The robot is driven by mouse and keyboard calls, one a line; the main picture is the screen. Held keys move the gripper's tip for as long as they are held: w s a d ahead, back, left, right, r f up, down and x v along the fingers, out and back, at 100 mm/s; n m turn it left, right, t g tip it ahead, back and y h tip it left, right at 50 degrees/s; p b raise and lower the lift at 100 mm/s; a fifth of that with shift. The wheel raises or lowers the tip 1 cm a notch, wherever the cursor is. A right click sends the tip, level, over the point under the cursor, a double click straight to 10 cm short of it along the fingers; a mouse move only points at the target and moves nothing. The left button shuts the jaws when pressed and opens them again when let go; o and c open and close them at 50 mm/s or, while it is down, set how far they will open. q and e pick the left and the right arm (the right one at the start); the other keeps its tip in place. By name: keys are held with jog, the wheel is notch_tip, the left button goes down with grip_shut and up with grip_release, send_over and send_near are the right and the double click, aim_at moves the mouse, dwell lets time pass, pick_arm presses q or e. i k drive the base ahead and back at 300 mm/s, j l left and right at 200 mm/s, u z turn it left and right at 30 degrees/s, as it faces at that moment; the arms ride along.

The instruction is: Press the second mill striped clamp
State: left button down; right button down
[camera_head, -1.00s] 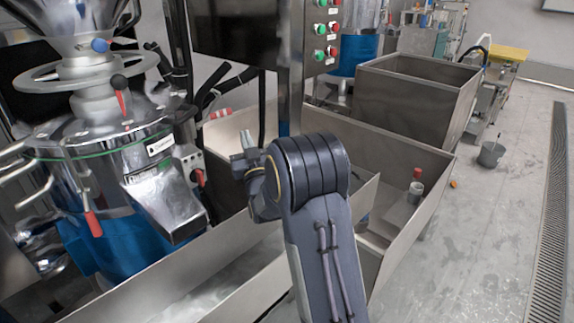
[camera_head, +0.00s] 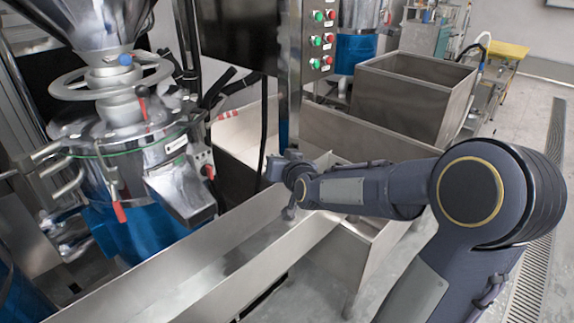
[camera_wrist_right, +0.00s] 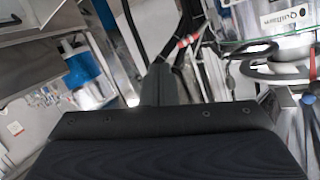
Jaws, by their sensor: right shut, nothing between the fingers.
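A steel mill (camera_head: 118,140) with a blue lower body stands at the left in the head view, with a handwheel, red-handled levers and a spout. A red-and-white striped piece (camera_head: 228,114) shows small behind the spout; it also appears as red-and-white bands on a dark rod in the right wrist view (camera_wrist_right: 186,41). I cannot tell for certain that it is the clamp. My right gripper (camera_head: 274,168) is shut and empty, to the right of the striped piece and apart from it; it also shows in the wrist view (camera_wrist_right: 162,84). My left gripper is out of view.
A long steel trough (camera_head: 215,262) runs below the spout. A post with red and green buttons (camera_head: 318,40) and a dark screen (camera_head: 238,35) stand behind my right gripper. A steel bin (camera_head: 415,95) is at the back right. Open floor lies at the far right.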

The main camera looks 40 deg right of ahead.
aim_at(231, 114)
jog(key=i+l+u, duration=0.1)
jog(key=l+u, duration=0.3)
jog(key=l, duration=0.4)
jog(key=l+u, duration=0.35)
jog(key=l, duration=0.4)
